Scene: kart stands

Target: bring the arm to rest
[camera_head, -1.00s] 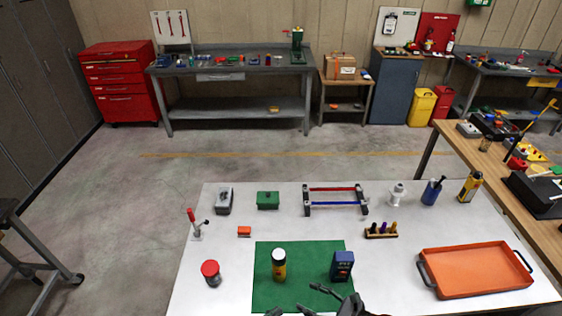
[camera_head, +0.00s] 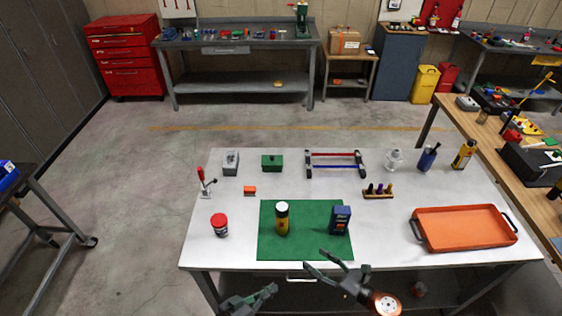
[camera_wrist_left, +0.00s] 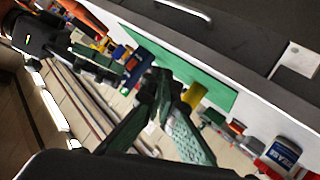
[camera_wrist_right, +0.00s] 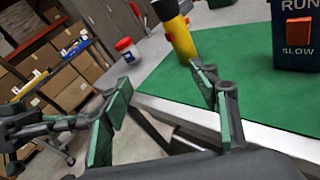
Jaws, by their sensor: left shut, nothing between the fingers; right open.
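My left gripper (camera_head: 250,299) is low at the bottom edge of the head view, in front of the white table (camera_head: 200,240), shut and empty. Its closed fingers (camera_wrist_left: 155,95) also show in the left wrist view. My right gripper (camera_head: 330,272) is open and empty, just off the table's front edge, near the green mat (camera_head: 262,242). Its spread fingers (camera_wrist_right: 160,105) show in the right wrist view.
A red-lidded jar (camera_head: 219,226) stands left of the mat; an orange tray (camera_head: 465,230) lies at the right. A rack with red and blue bars (camera_head: 335,165) and several small items line the back. Open floor lies left of the table.

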